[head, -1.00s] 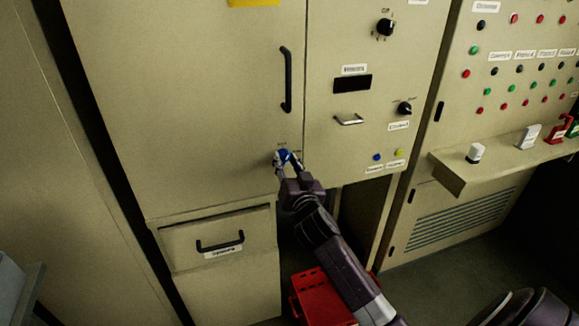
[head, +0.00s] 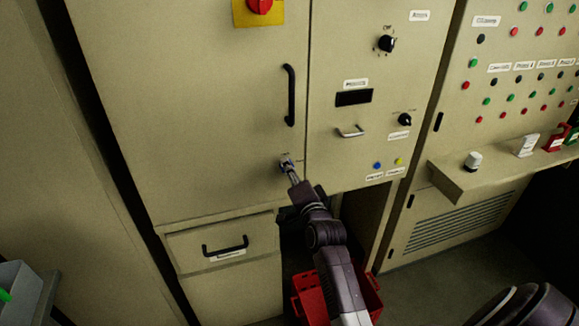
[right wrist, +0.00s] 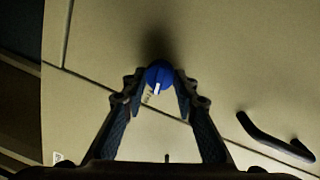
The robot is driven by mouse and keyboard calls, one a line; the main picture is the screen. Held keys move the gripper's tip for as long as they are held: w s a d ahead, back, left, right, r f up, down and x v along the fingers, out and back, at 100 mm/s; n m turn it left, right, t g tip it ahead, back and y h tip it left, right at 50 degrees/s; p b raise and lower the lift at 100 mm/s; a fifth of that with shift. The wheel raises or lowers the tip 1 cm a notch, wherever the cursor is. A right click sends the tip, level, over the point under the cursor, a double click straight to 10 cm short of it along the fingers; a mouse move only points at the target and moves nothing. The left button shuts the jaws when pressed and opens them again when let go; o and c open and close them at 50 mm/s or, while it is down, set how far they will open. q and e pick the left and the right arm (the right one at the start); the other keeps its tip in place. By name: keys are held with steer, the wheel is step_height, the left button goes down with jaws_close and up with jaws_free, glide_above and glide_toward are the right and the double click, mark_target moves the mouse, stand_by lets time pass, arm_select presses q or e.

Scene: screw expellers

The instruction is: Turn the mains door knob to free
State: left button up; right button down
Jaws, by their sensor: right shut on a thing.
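The blue door knob (right wrist: 159,75) is round with a white pointer line and sits on the beige mains cabinet door (head: 190,120). In the right wrist view it lies between the fingertips of my right gripper (right wrist: 159,84), which is shut on it. The pointer line runs down and slightly left there. In the head view my right gripper (head: 287,163) reaches up to the door's lower right corner and hides most of the knob. Small labels beside the knob are too small to read. My left gripper is not in view.
A black door handle (head: 290,95) is above the knob, and a red switch (head: 260,5) on a yellow plate is at the top. A drawer (head: 225,247) is below. A red crate (head: 307,297) stands on the floor under my right arm. A control panel is at right.

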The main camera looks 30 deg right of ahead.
steer(key=shift+m+p, duration=0.45)
steer(key=shift+m, duration=0.55)
steer(key=c, duration=1.5)
jaws_free()
steer(key=v, duration=1.2)
steer(key=shift+d, duration=0.1)
steer(key=shift+f, duration=0.1)
